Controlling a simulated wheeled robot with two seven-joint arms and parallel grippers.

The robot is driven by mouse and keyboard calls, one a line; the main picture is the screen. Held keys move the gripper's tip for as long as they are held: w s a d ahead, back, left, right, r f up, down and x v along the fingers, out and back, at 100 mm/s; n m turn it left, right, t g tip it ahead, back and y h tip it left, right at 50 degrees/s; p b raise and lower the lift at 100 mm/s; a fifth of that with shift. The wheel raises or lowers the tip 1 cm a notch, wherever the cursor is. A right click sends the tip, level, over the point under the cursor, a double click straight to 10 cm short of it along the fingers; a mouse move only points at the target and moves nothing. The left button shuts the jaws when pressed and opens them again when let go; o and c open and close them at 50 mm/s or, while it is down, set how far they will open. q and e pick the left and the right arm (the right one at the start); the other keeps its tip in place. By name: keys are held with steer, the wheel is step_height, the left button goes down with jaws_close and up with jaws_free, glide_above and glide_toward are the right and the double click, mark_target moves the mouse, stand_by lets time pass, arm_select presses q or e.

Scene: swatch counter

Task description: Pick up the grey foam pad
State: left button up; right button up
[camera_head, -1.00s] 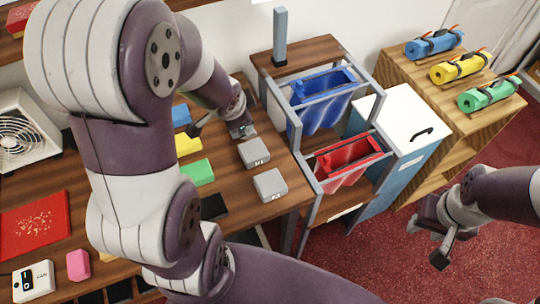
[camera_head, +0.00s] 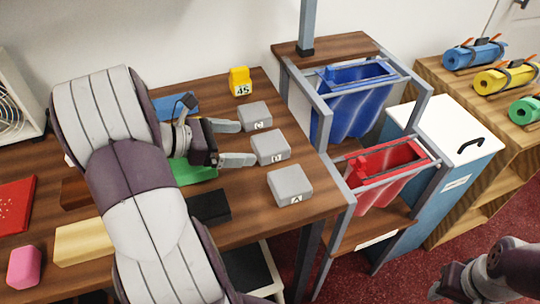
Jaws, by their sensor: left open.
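Three look-alike grey blocks with small white labels lie in a row along the right part of the wooden counter: a back block (camera_head: 254,115), a middle block (camera_head: 270,146) and a front block (camera_head: 289,184). I cannot tell from looks whether one is the foam pad. My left gripper (camera_head: 243,143) is open and empty, its two pale fingers pointing right at the middle block, just short of it. My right gripper (camera_head: 440,291) is at the bottom right corner, partly cut off and away from the counter; its jaws are unclear.
A yellow object marked 45 (camera_head: 239,82) stands behind the grey blocks. Blue (camera_head: 178,104), green (camera_head: 197,172) and black (camera_head: 208,206) pieces lie around my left arm. A rack with a blue bin (camera_head: 350,103) and a red bin (camera_head: 385,172) stands right of the counter.

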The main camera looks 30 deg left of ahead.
mark_target(267, 143)
arm_select(q)
steer(key=x, duration=0.9)
steer(key=shift+w+d+f, duration=0.15)
steer(key=shift+w, duration=0.2)
steer(key=shift+s, duration=0.1)
steer(key=c, duration=0.9)
